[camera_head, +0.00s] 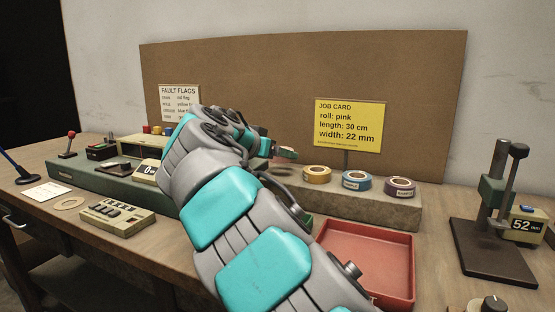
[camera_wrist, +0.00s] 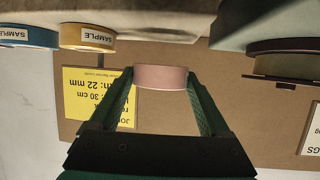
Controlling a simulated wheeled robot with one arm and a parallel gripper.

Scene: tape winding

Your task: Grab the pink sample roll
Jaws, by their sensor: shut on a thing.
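The pink sample roll (camera_wrist: 161,84) is pinched between the two dark green fingers of my gripper (camera_wrist: 161,74) in the wrist view, which looks upside down. The roll's flat side band faces the camera, and no label shows on it. In the head view my gripper (camera_head: 282,154) is at the left end of the grey stone block (camera_head: 385,212), a little above it. My arm and hand hide most of the gripper and roll there.
On the block sit a yellow roll (camera_head: 317,174), a blue roll (camera_head: 356,180) and a purple roll (camera_head: 400,187). A red tray (camera_head: 405,300) lies in front. A job card (camera_head: 349,125) stands behind. A gauge stand (camera_head: 492,200) is at right, a green machine (camera_head: 105,185) at left.

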